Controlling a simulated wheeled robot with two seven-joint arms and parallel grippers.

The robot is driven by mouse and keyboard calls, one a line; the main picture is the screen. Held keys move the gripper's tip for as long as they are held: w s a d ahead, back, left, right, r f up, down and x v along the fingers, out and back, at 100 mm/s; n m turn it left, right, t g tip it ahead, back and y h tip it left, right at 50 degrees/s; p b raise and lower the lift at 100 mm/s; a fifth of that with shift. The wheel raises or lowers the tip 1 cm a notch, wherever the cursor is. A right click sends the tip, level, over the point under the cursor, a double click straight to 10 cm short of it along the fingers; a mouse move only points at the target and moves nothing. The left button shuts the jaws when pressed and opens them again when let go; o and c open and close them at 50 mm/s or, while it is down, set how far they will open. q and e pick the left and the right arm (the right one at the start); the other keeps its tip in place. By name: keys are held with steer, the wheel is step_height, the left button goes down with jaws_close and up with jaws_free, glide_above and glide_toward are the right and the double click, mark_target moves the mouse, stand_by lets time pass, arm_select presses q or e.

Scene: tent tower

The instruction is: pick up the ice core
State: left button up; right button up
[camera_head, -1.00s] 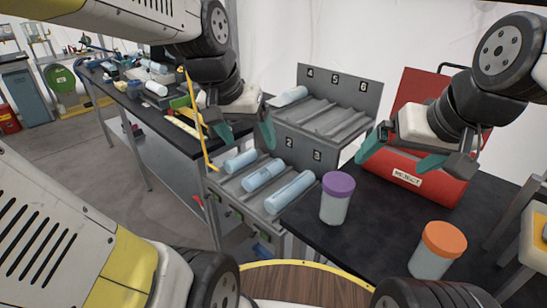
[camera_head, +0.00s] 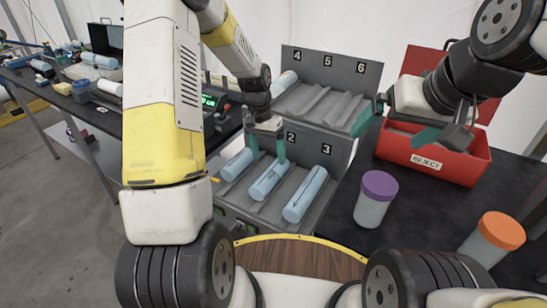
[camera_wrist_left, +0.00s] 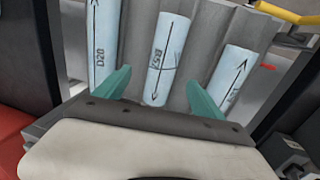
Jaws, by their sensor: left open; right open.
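Three pale blue ice cores lie in the slots of the lower grey rack (camera_head: 232,208): a left core (camera_head: 237,164), a middle core (camera_head: 266,184) and a right core (camera_head: 304,196). Another core (camera_head: 284,82) lies in slot 4 of the upper rack. My left gripper (camera_head: 266,153) is open above the far end of the middle core. In the left wrist view the middle core (camera_wrist_left: 167,55) shows between its teal fingers, with a core marked D20 (camera_wrist_left: 104,40) to the left. My right gripper (camera_head: 394,130) is open and empty in front of the red reject box.
The red reject box (camera_head: 462,158) stands open at the right on the black table (camera_head: 345,235). A purple-lidded jar (camera_head: 375,200) and an orange-lidded jar (camera_head: 492,240) stand nearer. A cluttered bench (camera_head: 85,110) is at the far left.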

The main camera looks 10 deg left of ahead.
mark_target(269, 170)
arm_select(q)
steer(key=f, duration=0.8)
steer(key=shift+s+d, duration=0.15)
steer(key=shift+d, duration=0.1)
jaws_close()
